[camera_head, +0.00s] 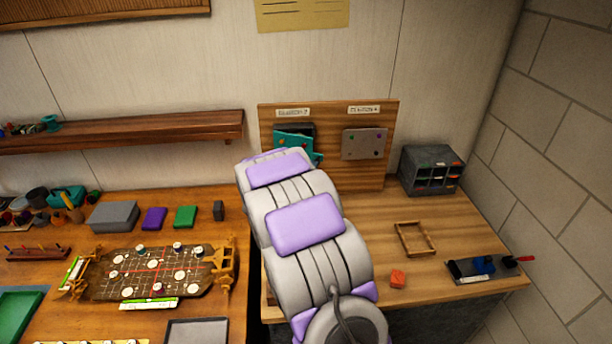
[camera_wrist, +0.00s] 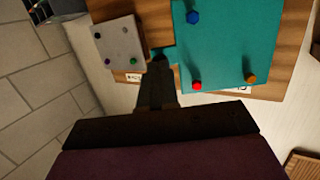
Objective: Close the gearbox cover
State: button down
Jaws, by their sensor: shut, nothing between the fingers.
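A teal cover (camera_head: 292,139) is on the left half of the upright wooden board. It looks partly open, with a dark space beside it, and my arm hides its lower part. In the wrist view the teal cover (camera_wrist: 225,45) fills the upper right, with blue, red and orange knobs on its face. My gripper (camera_wrist: 160,62) is shut and empty, its tip at the cover's left edge in that view. I cannot tell whether it touches. In the head view my gripper is hidden behind my arm.
A grey plate (camera_head: 364,144) with coloured knobs is on the board's right half; it also shows in the wrist view (camera_wrist: 119,43). A dark organizer (camera_head: 432,170) stands right of the board.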

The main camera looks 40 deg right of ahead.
aim_at(322, 159)
jog(key=shift+w+d, duration=0.15)
jog(key=shift+d, duration=0.05)
jog(key=shift+a, duration=0.15)
jog(key=d+n+t+y+b, duration=0.1)
jog(key=d+b, duration=0.1)
jog(key=b, duration=0.1)
jog(key=w+d+n+t+y+b, duration=0.1)
jog(key=d+b, duration=0.2)
jog(key=shift+w+f+n+t, duration=0.1)
jog(key=shift+f+n+t, duration=0.1)
jog(key=shift+n+t, duration=0.15)
jog(key=shift+w+d+r+p, duration=0.15)
jog(key=shift+w+d+p, duration=0.35)
jog(key=shift+d+p, duration=0.1)
jog(key=shift+w+d+r+p, duration=0.15)
jog(key=shift+w+d+p, duration=0.3)
jog(key=shift+d, duration=0.1)
